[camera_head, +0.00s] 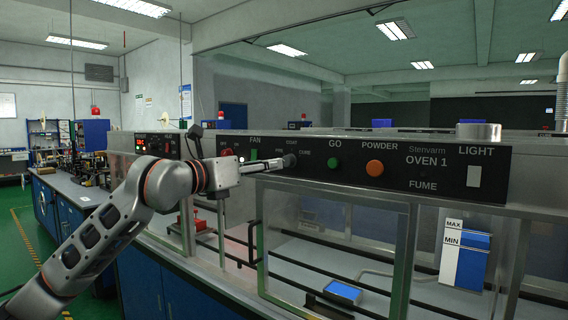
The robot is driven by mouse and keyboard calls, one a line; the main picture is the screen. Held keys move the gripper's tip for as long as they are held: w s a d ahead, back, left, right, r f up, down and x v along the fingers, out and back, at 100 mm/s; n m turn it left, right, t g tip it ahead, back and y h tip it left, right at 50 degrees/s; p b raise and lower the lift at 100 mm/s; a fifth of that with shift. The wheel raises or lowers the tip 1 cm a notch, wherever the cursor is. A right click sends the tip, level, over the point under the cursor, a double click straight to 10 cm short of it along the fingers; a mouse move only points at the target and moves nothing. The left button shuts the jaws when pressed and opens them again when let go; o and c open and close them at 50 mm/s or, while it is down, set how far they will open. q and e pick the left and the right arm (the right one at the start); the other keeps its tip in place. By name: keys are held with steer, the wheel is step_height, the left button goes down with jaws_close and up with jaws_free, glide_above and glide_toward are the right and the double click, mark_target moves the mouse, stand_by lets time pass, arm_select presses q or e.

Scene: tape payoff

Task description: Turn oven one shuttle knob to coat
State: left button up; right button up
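The oven one control panel (435,184) is a black strip with white lettering, among it "OVEN 1", FAN, GO, POWDER, FUME and LIGHT. The small dark round shuttle knob (290,160) sits left of the green GO button, with small labels around it, apparently one above and one at each side. Its pointer direction is too small to read. My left gripper (276,163) reaches in from the left, side-on, with its fingertips at the knob. I cannot tell whether they touch or grip it. My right gripper is not in view.
A green GO button (334,163) and an orange POWDER button (375,168) lie right of the knob. The FAN switch (254,154) is close above my gripper. Below the panel is a framed glass door (335,240). A blue-and-white MAX/MIN gauge (465,256) is at right.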

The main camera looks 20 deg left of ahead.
mark_target(285, 162)
arm_select(q)
steer(key=p+x, duration=0.1)
steer(key=x, duration=0.5)
steer(key=shift+w+d, duration=0.15)
steer(key=shift+w, duration=0.05)
jaws_close()
